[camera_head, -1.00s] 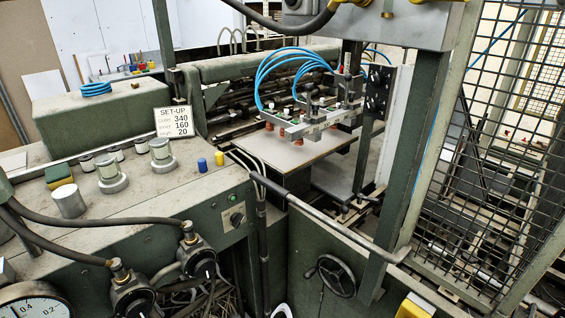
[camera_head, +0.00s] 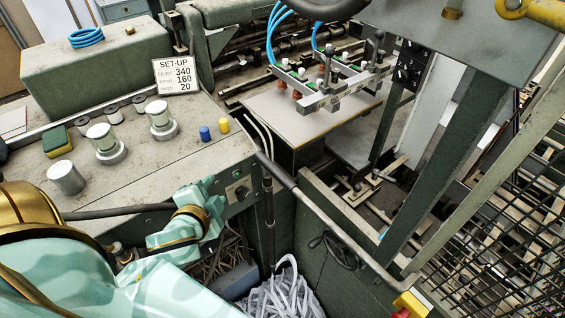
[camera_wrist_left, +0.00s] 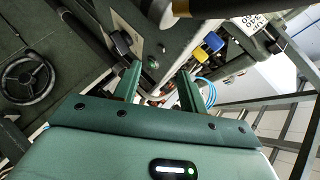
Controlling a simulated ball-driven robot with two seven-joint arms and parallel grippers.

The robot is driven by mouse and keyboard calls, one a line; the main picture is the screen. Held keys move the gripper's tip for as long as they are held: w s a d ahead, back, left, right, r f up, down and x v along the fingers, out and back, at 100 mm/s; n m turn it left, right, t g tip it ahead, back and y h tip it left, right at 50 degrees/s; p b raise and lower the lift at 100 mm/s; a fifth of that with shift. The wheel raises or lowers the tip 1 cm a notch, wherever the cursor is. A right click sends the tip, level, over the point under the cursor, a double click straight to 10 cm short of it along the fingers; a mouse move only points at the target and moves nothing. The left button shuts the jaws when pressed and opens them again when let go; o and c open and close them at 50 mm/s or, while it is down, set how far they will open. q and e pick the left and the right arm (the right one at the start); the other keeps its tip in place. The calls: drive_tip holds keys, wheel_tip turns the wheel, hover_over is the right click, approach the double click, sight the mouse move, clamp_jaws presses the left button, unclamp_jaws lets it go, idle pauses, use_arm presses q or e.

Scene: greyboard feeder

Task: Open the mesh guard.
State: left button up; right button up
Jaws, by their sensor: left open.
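The mesh guard (camera_head: 480,262), a black wire grid in a grey-green frame, fills the lower right of the head view and is cut off by the picture edge. I cannot tell whether its latch side is free. My left arm comes in from the lower left, with its mint-green gripper (camera_head: 203,208) in front of the console's front panel, well left of the guard. In the left wrist view the gripper (camera_wrist_left: 160,88) has its two dark green fingers apart with nothing held between them. My right gripper is out of view.
A grey rail (camera_head: 335,225) runs between the console and the guard side. A yellow box (camera_head: 409,303) sits at its lower end. The console top carries metal knobs and a set-up sign (camera_head: 176,75). A handwheel (camera_wrist_left: 28,80) shows in the left wrist view.

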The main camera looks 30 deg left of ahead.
sight(269, 171)
use_arm(q)
drive_tip(key=w+a+r+m+t+h, duration=0.2)
drive_tip(key=w+r+m+t+h, duration=0.2)
drive_tip(key=r+m+t+h, duration=0.15)
drive_tip(key=s+d+r+m+g+h, duration=0.15)
drive_tip(key=s+m+g+h, duration=0.4)
drive_tip(key=m+h, duration=0.6)
drive_tip(key=p+x, duration=0.3)
drive_tip(key=x, duration=1.4)
drive_tip(key=shift+f, duration=0.3)
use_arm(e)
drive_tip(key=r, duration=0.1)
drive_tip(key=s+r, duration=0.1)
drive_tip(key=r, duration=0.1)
use_arm(q)
drive_tip(key=shift+w+d, duration=0.1)
drive_tip(key=shift+d, duration=0.05)
clamp_jaws()
